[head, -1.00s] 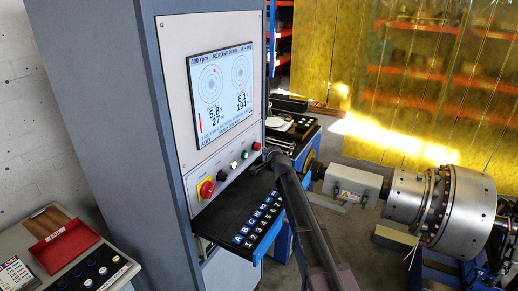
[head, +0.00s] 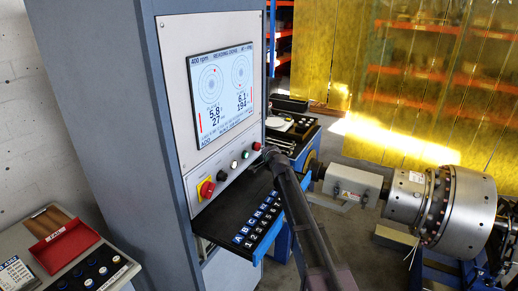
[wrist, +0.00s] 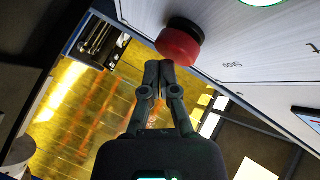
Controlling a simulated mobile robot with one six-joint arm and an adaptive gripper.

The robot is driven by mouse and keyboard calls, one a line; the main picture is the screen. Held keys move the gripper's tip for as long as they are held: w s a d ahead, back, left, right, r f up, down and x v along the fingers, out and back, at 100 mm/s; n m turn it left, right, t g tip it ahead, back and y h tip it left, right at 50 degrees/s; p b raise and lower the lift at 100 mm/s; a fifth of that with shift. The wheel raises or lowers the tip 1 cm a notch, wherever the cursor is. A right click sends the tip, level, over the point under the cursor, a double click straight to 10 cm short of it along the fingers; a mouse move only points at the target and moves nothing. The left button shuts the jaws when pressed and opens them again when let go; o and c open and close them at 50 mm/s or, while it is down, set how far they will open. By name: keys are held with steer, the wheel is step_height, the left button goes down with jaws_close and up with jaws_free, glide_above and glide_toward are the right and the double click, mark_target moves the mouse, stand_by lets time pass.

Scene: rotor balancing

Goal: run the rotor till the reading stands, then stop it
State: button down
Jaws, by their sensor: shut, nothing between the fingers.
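The rotor (head: 468,215), a large steel drum with a bolted flange, lies on the machine at the right. The screen (head: 222,98) shows 400 rpm, a header that seems to say the reading is done, and values 5.8 and 27 on the left, 6.1 and 194 on the right. My gripper (head: 269,153) is shut and empty by the red stop button (head: 257,146). In the wrist view, the fingertips (wrist: 160,66) are just beside the red button's face (wrist: 180,45); I cannot tell if they touch. A green lit button (head: 244,155) sits left of it.
A red and yellow rotary switch (head: 207,189) and a black knob (head: 222,176) are on the same panel. A keyboard shelf (head: 225,222) juts out below. A side desk (head: 112,283) with a red tray stands at lower left. Yellow curtains (head: 420,110) hang behind.

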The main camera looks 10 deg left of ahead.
steer(key=shift+w+a, duration=0.15)
steer(key=shift+a, duration=0.3)
stand_by(0.8)
steer(key=shift+d, duration=0.1)
stand_by(0.3)
steer(key=shift+s+d, duration=0.35)
steer(key=shift+d, duration=0.45)
steer(key=shift+s+d, duration=0.3)
steer(key=shift+d, duration=0.45)
steer(key=shift+s+d, duration=0.25)
steer(key=shift+d, duration=0.55)
steer(key=shift+s+d, duration=0.3)
steer(key=shift+d, duration=0.45)
